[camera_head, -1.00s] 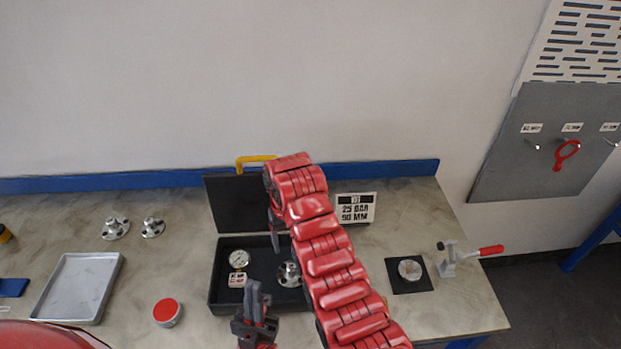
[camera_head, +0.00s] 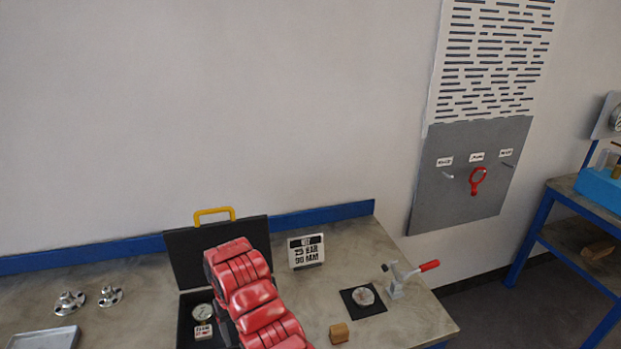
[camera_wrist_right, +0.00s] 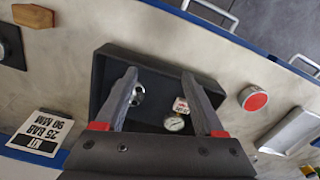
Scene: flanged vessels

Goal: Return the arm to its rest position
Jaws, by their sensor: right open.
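My red right arm (camera_head: 255,295) reaches up from the bottom edge over the open black case in the head view. Its gripper is hidden there. In the right wrist view my right gripper (camera_wrist_right: 160,73) is open, with its two dark fingers apart and nothing between them touching. The black case (camera_wrist_right: 105,75) lies beyond the fingers. Inside it are a small metal flanged vessel (camera_wrist_right: 137,96), a round gauge (camera_wrist_right: 174,122) and a small tag (camera_wrist_right: 181,104). The gauge also shows in the head view (camera_head: 203,312). My left gripper is in neither view.
On the bench stand a sign (camera_head: 306,251), a black pad (camera_head: 351,302) bearing a metal disc, a red-handled clamp (camera_head: 396,285), a wooden block (camera_head: 339,333), two flanged parts (camera_head: 68,303) (camera_head: 110,296) and a tray (camera_head: 45,338). A red-topped round container (camera_wrist_right: 255,100) sits beside the case.

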